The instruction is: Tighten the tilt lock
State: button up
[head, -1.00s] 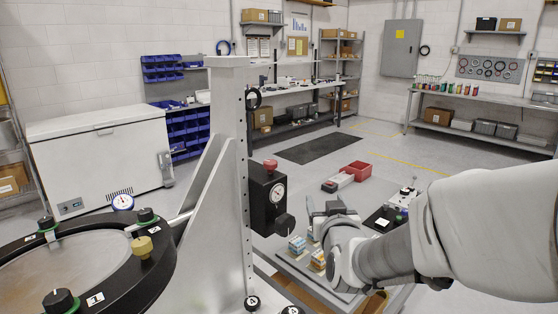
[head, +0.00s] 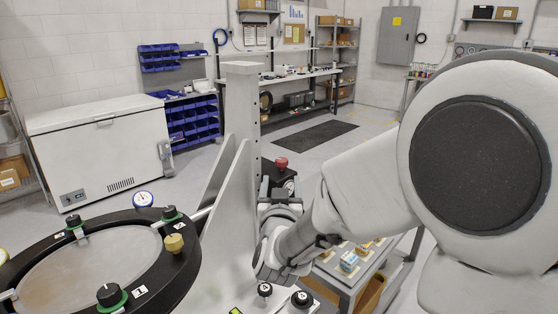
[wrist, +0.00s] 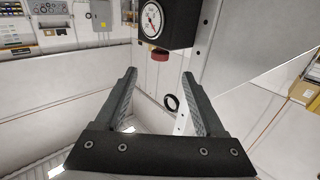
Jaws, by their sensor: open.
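The fixture has a round mirror (head: 80,265) in a black ring (head: 180,285) with several black knobs, a brass knob (head: 174,243) and a dial (head: 143,199). Beside it stands a pale column (head: 242,105). A black box (wrist: 168,22) with a gauge (wrist: 152,20) and a red knob (wrist: 159,54) is on the column; the red knob also shows in the head view (head: 281,162). I cannot tell which knob is the tilt lock. My gripper (wrist: 159,76) is open and empty, its fingertips around the red knob's line of sight, apparently short of it. My wrist hides much of the box in the head view.
Two black knobs (head: 265,290) (head: 301,299) sit low by the column. A white chest freezer (head: 95,145) is at the back left.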

aim_at(281, 165)
jog(key=w+p, duration=0.2)
jog(key=w, duration=0.9)
jog(key=shift+w+d, duration=0.1)
jog(key=shift+d, duration=0.1)
grip_shut()
